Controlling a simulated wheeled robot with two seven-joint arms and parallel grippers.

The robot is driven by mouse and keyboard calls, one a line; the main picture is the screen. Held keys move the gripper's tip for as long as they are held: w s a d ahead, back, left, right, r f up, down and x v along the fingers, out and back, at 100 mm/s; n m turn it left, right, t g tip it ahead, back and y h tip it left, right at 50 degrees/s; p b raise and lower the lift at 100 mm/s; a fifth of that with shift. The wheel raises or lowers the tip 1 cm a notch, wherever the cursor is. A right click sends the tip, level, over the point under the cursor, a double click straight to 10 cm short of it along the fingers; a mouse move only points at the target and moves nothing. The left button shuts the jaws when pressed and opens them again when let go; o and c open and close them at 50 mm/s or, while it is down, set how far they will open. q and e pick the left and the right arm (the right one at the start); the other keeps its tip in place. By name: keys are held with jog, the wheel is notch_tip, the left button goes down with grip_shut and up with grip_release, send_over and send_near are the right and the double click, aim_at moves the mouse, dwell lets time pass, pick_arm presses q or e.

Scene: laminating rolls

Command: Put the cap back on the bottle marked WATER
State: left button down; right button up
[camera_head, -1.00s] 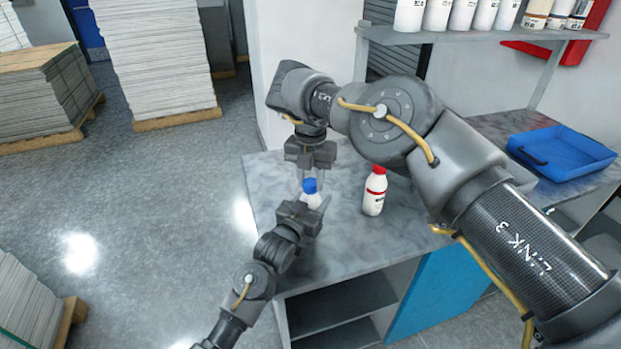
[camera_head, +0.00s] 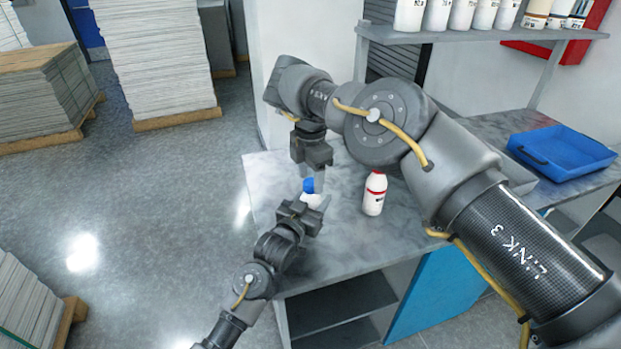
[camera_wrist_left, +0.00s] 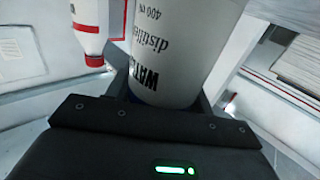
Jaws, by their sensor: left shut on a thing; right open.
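The WATER bottle (camera_wrist_left: 185,45) is in my left gripper (camera_wrist_left: 165,100); its label shows upside down in the left wrist view. In the head view the white bottle (camera_head: 312,200) is small and partly hidden by my left gripper (camera_head: 313,207). The blue cap (camera_head: 308,185) shows at its top; I cannot tell whether it is seated. My right gripper (camera_head: 312,177) is open, pointing down just above and around the blue cap, with its fingers hard to make out.
A white bottle with a red cap (camera_head: 374,195) stands on the bench (camera_head: 345,240) to the right; it also shows in the left wrist view (camera_wrist_left: 90,25). A blue tray (camera_head: 562,152) lies at the right. Several bottles stand on the shelf (camera_head: 470,36) above.

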jog(key=shift+r, duration=1.8)
jog(key=r, duration=0.2)
jog(key=r+n, duration=0.1)
jog(key=shift+w+d+t, duration=0.3)
jog(key=shift+w+d, duration=0.05)
jog(key=shift+w, duration=0.05)
jog(key=shift+c, duration=0.3)
jog(key=shift+r+n, duration=0.4)
jog(key=shift+n, duration=0.7)
jog(key=shift+s+r+n, duration=0.1)
jog(key=shift+n, duration=1.1)
jog(key=n, duration=0.5)
jog(key=shift+s+a+f, duration=0.25)
jog(key=shift+s+a, duration=0.1)
jog(key=shift+f, duration=0.1)
